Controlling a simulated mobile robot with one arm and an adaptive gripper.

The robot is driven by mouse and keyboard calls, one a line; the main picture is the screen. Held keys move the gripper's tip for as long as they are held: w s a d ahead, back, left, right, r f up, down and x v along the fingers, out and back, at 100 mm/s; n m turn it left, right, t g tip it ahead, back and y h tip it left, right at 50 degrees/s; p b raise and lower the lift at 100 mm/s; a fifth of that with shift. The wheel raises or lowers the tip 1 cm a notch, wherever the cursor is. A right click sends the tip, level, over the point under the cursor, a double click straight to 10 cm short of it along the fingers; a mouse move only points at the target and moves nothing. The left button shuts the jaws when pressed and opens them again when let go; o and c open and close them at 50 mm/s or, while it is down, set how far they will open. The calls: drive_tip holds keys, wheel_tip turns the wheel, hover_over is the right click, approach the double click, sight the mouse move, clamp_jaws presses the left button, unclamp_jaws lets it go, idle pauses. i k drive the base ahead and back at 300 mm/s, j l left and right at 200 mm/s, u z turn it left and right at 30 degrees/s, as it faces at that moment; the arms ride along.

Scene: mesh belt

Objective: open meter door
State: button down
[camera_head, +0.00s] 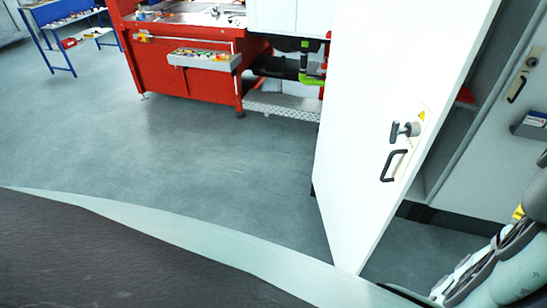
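A tall white cabinet door (370,90) stands swung outward at the right, with the cabinet's inside showing behind its right edge. It carries a dark curved handle (393,165), with a key or knob lock (405,131) just above and a small yellow triangle label beside the lock. A light grey part of my arm or gripper with dark slots shows at the lower right corner, cut off by the frame. It appears apart from the door handle. Its fingertips and any grip cannot be made out. No label in view says which door is the meter door.
Another cabinet front (494,140) with a handle stands at the far right. A red workbench (185,75) with a grey parts tray (203,60) stands at the back. A blue-framed table (62,18) is at the upper left. The grey floor between is clear.

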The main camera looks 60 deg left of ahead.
sight(405, 60)
drive_tip(key=i+l+u, duration=0.45)
drive_tip(key=l, duration=0.15)
drive_tip(key=i+l+u, duration=0.25)
drive_tip(key=l+u, duration=0.2)
drive_tip(key=l, duration=0.3)
drive_tip(key=i+l+u, duration=0.25)
drive_tip(key=l, duration=0.15)
drive_tip(key=l+u, duration=0.2)
drive_tip(key=l, duration=0.2)
drive_tip(key=i+l+u, duration=0.55)
